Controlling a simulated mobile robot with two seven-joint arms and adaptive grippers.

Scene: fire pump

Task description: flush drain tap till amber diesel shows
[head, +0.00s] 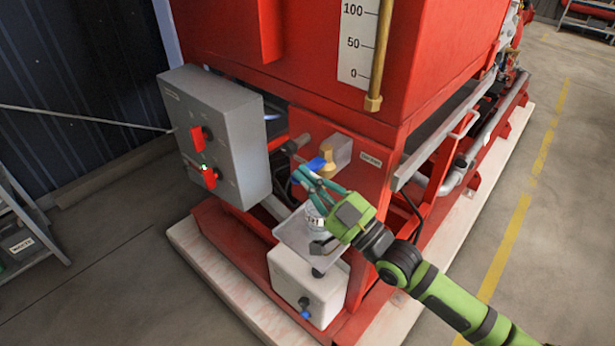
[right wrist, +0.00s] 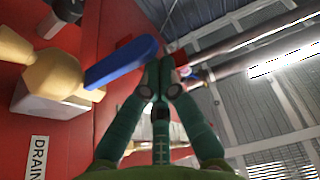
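The drain tap (head: 328,155) is a brass valve on the red frame, with a blue lever (head: 317,163). In the right wrist view, the brass body (right wrist: 52,76) is at the left and the blue lever (right wrist: 122,62) slants up toward the fingertips. My right gripper (head: 299,174) is at the free end of the lever. In the right wrist view its fingertips (right wrist: 161,76) are together, beside the lever and close to or touching it. A clear jar (head: 314,216) stands under the tap, partly hidden by the gripper; its contents cannot be made out. My left gripper is out of view.
The jar stands on a grey tray (head: 290,232) above a white container (head: 292,275). A grey control box (head: 215,125) with red switches is at the left. Open floor lies to the right.

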